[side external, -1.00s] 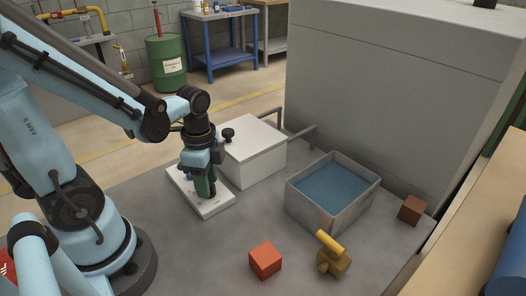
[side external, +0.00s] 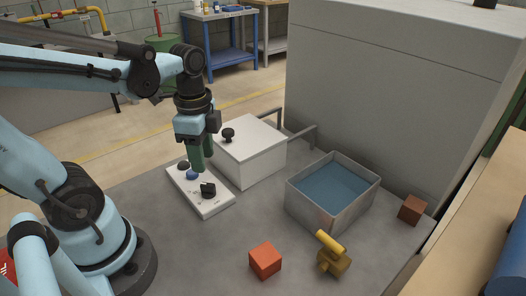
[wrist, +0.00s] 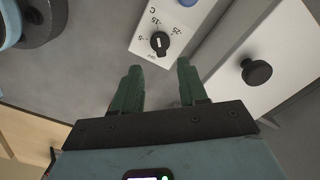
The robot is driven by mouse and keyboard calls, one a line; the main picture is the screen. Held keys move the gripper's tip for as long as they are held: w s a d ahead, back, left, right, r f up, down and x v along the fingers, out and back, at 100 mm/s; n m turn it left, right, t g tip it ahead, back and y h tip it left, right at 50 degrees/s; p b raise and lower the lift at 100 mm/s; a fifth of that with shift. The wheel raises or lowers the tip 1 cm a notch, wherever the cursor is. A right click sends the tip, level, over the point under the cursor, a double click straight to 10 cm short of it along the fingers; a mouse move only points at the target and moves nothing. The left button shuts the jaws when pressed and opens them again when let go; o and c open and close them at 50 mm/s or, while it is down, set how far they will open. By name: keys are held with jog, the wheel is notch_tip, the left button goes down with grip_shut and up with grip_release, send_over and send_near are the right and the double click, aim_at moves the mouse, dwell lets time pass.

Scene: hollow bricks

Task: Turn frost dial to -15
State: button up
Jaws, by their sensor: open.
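A white control panel (side external: 222,205) lies on the grey table in the side view, with a black dial (side external: 208,190), a blue knob (side external: 192,175) and a dark knob (side external: 183,165). In the wrist view the black dial (wrist: 159,43) has a white mark and sits among the printed labels -5, -15 and -25. The mark looks roughly upright in the picture, toward the -15 side; its exact reading is hard to tell. My gripper (side external: 198,168) hangs above the panel, apart from the dial. Its green fingers (wrist: 158,68) are open and empty in the wrist view.
A white box (side external: 252,150) with a black knob (side external: 228,134) stands close behind the panel. A metal basin (side external: 320,205) of blue liquid is to the right. An orange cube (side external: 265,260), a brass tap-like object (side external: 333,262) and a brown cube (side external: 412,209) sit on the table.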

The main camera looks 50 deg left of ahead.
jog(key=shift+r, duration=2.25)
jog(key=w+d+f+n+t, duration=0.2)
jog(key=w+d+n+t, duration=0.2)
jog(key=n+t, duration=0.3)
jog(key=shift+w+d+n, duration=0.25)
jog(key=shift+w+n, duration=0.25)
jog(key=shift+n, duration=1)
